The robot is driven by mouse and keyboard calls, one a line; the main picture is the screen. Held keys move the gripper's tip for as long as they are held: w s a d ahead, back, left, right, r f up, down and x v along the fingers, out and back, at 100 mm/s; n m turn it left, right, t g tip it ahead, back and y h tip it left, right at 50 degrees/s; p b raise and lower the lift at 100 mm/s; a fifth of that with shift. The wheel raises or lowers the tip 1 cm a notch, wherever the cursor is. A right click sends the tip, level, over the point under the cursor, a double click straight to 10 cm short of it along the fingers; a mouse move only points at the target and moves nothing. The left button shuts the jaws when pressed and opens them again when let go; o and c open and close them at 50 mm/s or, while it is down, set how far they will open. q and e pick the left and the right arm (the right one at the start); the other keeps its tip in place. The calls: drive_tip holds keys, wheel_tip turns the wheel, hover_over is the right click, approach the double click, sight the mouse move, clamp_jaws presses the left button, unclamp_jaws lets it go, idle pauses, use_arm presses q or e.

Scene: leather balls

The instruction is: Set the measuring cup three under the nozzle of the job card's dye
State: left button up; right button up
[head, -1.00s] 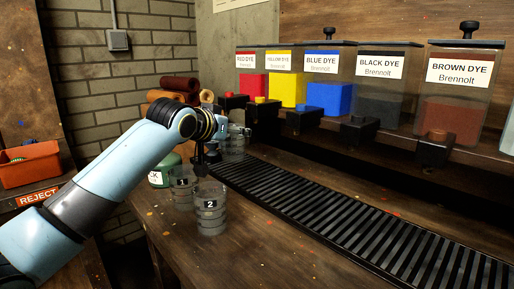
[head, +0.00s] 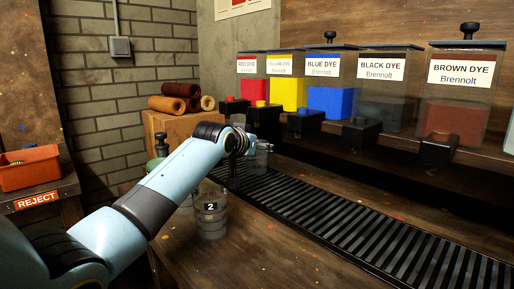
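Measuring cup two (head: 211,220) stands upright on the bench in front. Another cup (head: 186,206) is mostly hidden behind my arm. The dye dispensers run along the shelf: red (head: 253,90), yellow (head: 287,92), blue (head: 330,100), black (head: 385,105) and brown (head: 456,115). My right gripper is out of view.
The slatted drip grate (head: 350,215) runs below the black nozzles and is bare along its right part. Leather rolls (head: 180,98) lie on a box (head: 175,128). An orange reject bin (head: 28,168) is at the left.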

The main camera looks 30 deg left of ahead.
use_arm(q)
drive_tip(key=shift+f, duration=0.15)
drive_tip(key=o, duration=1.1)
drive_tip(key=shift+s+r, duration=0.25)
drive_tip(key=p+v, duration=0.1)
drive_tip(key=v, duration=0.6)
